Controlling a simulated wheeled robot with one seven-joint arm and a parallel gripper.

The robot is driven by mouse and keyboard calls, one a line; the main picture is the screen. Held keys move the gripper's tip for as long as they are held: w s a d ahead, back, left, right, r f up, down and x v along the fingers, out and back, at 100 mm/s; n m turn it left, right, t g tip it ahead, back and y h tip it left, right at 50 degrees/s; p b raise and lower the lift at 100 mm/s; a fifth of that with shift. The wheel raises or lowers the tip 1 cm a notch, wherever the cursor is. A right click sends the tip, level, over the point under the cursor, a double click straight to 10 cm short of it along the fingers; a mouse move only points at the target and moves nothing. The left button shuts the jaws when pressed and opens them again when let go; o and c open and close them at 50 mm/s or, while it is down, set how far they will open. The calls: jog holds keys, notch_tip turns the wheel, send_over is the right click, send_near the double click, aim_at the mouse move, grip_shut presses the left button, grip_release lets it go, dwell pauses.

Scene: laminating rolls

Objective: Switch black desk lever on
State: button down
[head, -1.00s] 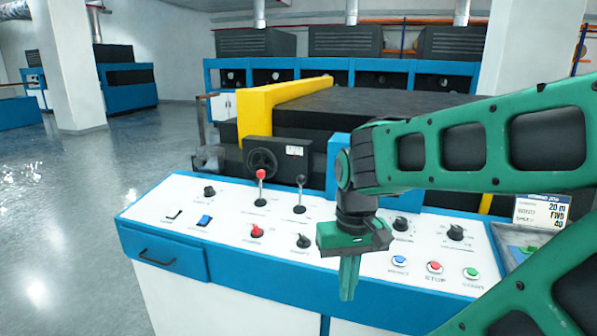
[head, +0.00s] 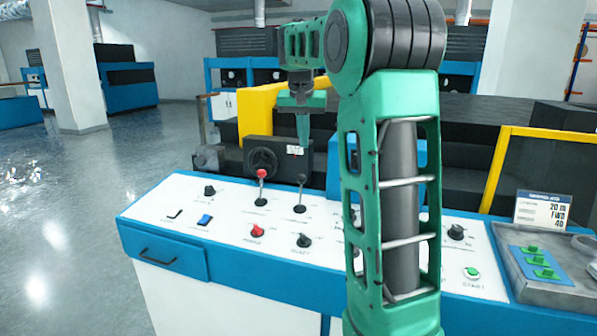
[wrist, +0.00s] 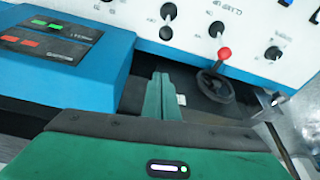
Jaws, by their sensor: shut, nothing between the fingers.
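The black lever (head: 300,193) stands on the white desk panel, with a dark ball on a thin stem. It looks nearly upright in the head view. A lever with a red ball (head: 261,187) stands just left of it and also shows in the wrist view (wrist: 224,54). My gripper (head: 303,150) is shut and empty. It points down and appears above and behind the black lever, apart from it. Its fingers (wrist: 160,78) also show shut in the wrist view.
A black handwheel (head: 262,162) stands behind the levers. The panel holds a red knob (head: 257,230), a black knob (head: 304,240) and a blue switch (head: 205,219). My arm hides its right middle. A grey tray (head: 545,285) sits at the right.

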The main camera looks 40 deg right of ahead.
dwell(0.3)
notch_tip(320, 180, down, 9)
jog(key=shift+s+a+f, duration=0.15)
jog(key=shift+a+f, duration=0.05)
dwell(0.6)
